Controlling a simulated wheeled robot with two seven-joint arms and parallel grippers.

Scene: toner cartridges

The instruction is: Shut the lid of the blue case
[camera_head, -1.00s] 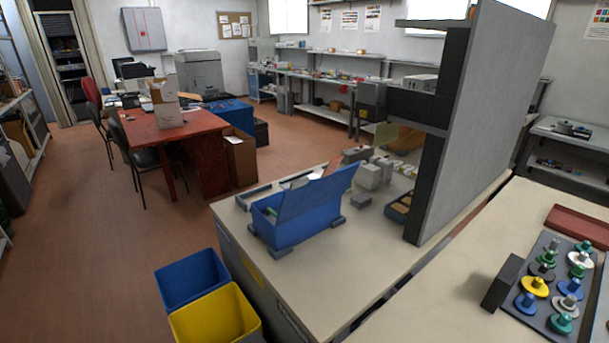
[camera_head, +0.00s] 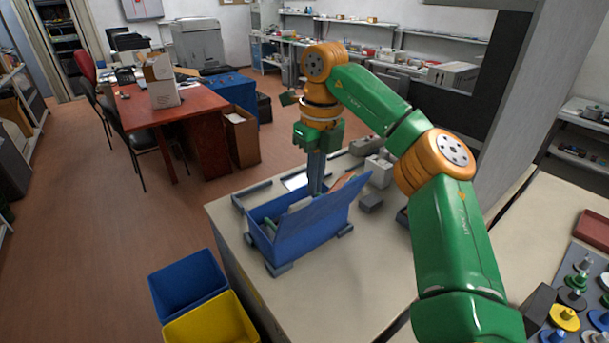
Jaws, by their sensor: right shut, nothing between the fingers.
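The blue case (camera_head: 262,236) stands on the near left part of the light worktop. Its blue lid (camera_head: 322,220) is open, raised and tilted, facing the camera. My right gripper (camera_head: 316,188) points straight down, shut and empty. Its fingertips are at the lid's upper edge, and the tips are partly hidden behind the lid. I cannot tell whether they touch it. My left gripper is not in view.
Blue (camera_head: 188,286) and yellow (camera_head: 212,322) bins stand on the floor left of the worktop (camera_head: 370,270). Grey boxes (camera_head: 379,170) stand behind the case to the right. A tall grey panel (camera_head: 535,100) rises at the right. A tray of colored parts (camera_head: 565,300) is at lower right.

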